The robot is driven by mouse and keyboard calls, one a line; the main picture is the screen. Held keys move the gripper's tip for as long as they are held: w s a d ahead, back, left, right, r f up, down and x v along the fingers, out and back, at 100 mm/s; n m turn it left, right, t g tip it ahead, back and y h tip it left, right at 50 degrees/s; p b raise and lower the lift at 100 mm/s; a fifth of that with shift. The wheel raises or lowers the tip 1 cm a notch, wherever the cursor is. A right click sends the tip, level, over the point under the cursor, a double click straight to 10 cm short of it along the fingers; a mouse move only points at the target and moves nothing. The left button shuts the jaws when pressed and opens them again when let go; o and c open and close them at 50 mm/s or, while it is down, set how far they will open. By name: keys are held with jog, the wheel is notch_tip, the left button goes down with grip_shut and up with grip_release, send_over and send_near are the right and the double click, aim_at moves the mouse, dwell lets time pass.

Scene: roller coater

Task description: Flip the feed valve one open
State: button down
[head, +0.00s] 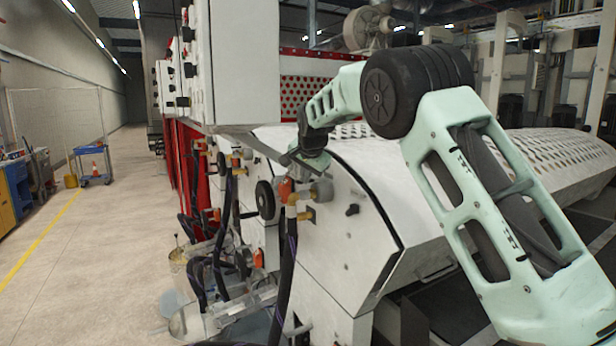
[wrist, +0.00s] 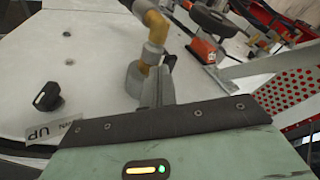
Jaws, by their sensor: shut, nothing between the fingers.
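My gripper (head: 300,161) is shut and empty, close to the white machine's side panel, just above a brass pipe elbow with an orange valve part (head: 286,190). In the wrist view my gripper's fingers (wrist: 160,85) are together, beside or against the brass elbow (wrist: 154,27) and its grey round fitting (wrist: 138,78). I cannot tell whether they touch. Another orange valve handle (wrist: 203,50) shows farther along the panel in the wrist view. Which orange part is feed valve one, and its exact position, I cannot tell.
A black handwheel (head: 265,199) sticks out left of the near pipe. Thick black hoses (head: 284,270) hang below the fittings. A small black knob (head: 352,209) is on the panel to the right. The aisle floor (head: 110,230) at left is free.

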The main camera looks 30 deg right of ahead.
jog(key=shift+w+a, duration=0.1)
jog(key=shift+w, duration=0.05)
dwell(0.3)
jog(key=shift+d, duration=0.85)
